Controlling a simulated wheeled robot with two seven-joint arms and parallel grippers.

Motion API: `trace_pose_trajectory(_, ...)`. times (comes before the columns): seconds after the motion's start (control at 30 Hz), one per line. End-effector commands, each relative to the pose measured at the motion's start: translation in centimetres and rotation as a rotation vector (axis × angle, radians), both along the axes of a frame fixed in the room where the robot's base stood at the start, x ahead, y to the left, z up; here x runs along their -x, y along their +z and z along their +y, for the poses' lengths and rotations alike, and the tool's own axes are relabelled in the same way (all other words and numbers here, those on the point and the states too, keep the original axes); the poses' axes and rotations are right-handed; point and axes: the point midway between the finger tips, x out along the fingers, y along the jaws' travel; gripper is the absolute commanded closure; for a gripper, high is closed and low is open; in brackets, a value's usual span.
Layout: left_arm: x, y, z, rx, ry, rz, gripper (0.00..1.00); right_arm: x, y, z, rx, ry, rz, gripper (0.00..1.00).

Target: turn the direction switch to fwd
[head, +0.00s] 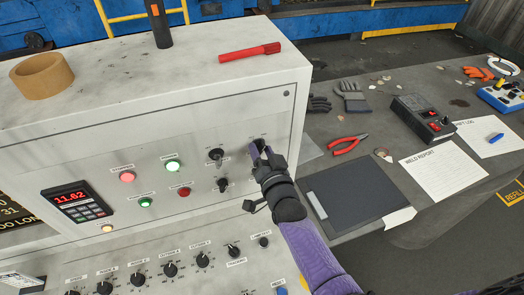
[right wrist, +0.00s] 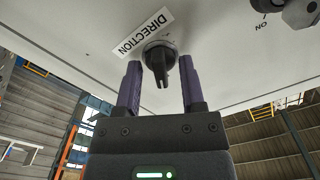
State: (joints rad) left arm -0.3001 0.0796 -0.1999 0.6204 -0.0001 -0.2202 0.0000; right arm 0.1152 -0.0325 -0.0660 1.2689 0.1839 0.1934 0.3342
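The direction switch (right wrist: 158,56) is a black rotary knob beside a white label reading DIRECTION, in the right wrist view. Its handle points between my fingers; I see no fwd mark. My right gripper (right wrist: 160,78) is open, with one purple finger on each side of the knob and visible gaps between. In the head view my right gripper (head: 262,152) is at the right part of the upright panel and hides the switch. My left gripper is not in view.
Another black knob (head: 216,155) and a lower knob (head: 222,185) sit left of my right gripper. The cabinet top holds a tape roll (head: 42,76) and a red marker (head: 250,52). A bench at right holds pliers (head: 347,144) and a dark pad (head: 352,192).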

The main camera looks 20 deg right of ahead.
Motion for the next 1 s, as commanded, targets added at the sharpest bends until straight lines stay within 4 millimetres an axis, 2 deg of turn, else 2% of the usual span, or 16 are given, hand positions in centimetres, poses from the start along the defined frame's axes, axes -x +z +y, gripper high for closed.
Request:
trace_pose_trajectory(0.27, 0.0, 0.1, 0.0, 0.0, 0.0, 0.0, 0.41, 0.4, 0.0, 0.0, 0.001, 0.0, 0.0, 0.49)
trace_pose_trajectory(0.37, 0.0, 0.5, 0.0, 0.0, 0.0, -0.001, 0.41, 1.9, 0.0, -0.1, 0.001, 0.0, 0.001, 0.49)
trace_pose_trajectory(0.6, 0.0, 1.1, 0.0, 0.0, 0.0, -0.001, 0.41, 7.6, 0.0, -0.2, 0.0, 0.001, 0.003, 0.49)
trace_pose_trajectory(0.7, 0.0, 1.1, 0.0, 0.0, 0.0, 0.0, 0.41, 9.1, 0.0, -0.3, 0.0, 0.001, 0.001, 0.49)
trace_pose_trajectory(0.8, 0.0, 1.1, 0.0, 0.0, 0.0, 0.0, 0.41, 9.8, 0.0, -0.3, 0.0, 0.0, 0.0, 0.49)
trace_pose_trajectory(1.0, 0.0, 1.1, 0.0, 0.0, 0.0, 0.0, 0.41, 10.0, 0.0, -0.3, 0.0, 0.0, 0.0, 0.49)
